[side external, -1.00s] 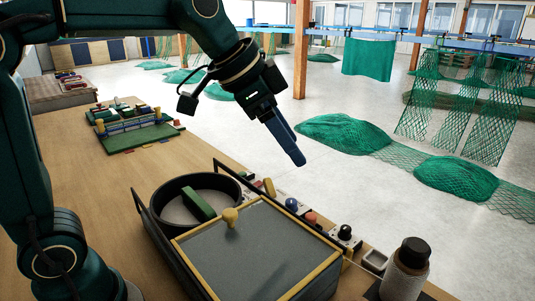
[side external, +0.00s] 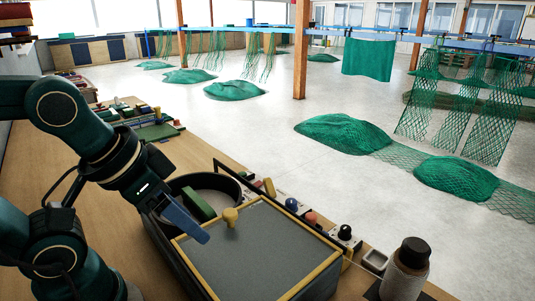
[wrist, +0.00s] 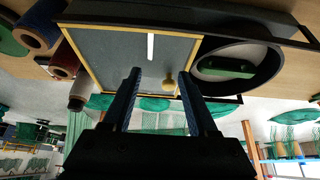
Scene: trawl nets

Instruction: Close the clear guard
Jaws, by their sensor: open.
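The clear guard (side external: 265,255) is a greyish see-through panel with a yellow frame, over a dark box at the front of the bench. A yellow knob (side external: 230,216) stands on it near its far left corner. My gripper (side external: 203,238) is low by the guard's left edge, its blue fingertips just left of the knob in the side view. In the wrist view, my gripper (wrist: 159,74) is open and empty, and the guard (wrist: 125,52) lies ahead of the fingers. The knob (wrist: 169,86) appears between them, nearer the right finger. I cannot tell whether they touch it.
A dark round pan (side external: 240,186) with a green bar (side external: 197,204) is behind the guard. Coloured knobs (side external: 292,204) line the bench's right edge. A black-capped bottle (side external: 405,270) stands front right. A green board (side external: 155,131) lies farther back.

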